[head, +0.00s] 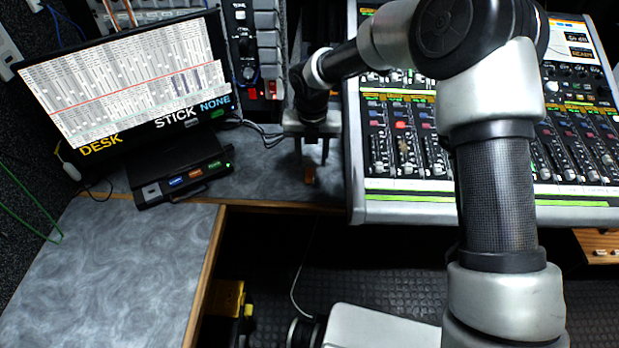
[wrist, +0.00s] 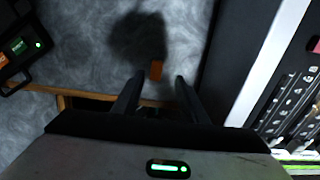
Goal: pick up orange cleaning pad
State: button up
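The orange cleaning pad (wrist: 156,70) is a small orange block on the grey marbled desk, close to its wooden front edge. In the head view the pad (head: 309,174) shows just below my fingertips, between the monitor side and the mixing console. My gripper (head: 312,163) points down above it. In the wrist view my gripper (wrist: 155,82) has its two fingers spread apart, with the pad just beyond the gap between the tips. Nothing is held between the fingers.
The mixing console (head: 420,205) stands close on the right of my gripper. A black button box (head: 180,172) and a monitor (head: 125,85) are on the left. The desk's wooden edge (head: 285,207) runs just in front; dark floor lies below it.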

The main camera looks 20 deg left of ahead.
aim_at(309, 172)
jog(key=f, duration=0.1)
jog(key=f+b, duration=0.1)
jog(key=f, duration=0.3)
jog(key=shift+w+a, duration=0.1)
jog(key=shift+a, duration=0.3)
jog(key=shift+c, duration=0.4)
grip_shut()
